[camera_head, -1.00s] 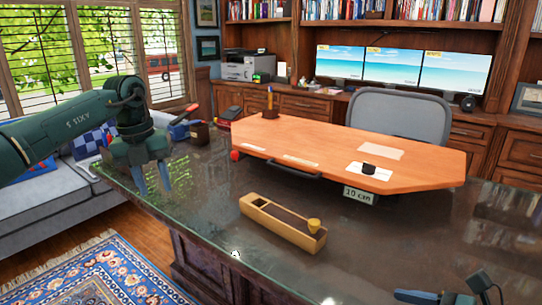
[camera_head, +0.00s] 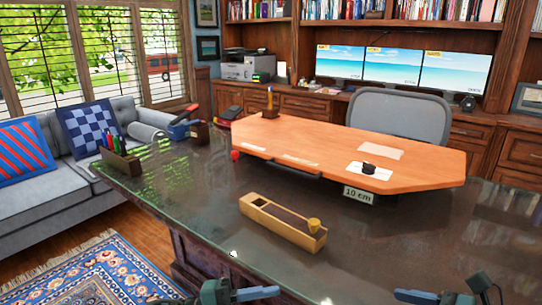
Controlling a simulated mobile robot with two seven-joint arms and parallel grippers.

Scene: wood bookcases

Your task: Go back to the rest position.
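My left gripper (camera_head: 258,293) is low at the bottom middle of the head view, pointing right, in front of the dark glossy desk (camera_head: 375,235). My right gripper (camera_head: 415,296) is at the bottom right, pointing left towards it. The two grippers are apart. Only one blue finger of each shows clearly, so their opening is hidden. I see nothing held in either.
A pen holder (camera_head: 122,165) stands at the left edge. The front desk surface is clear.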

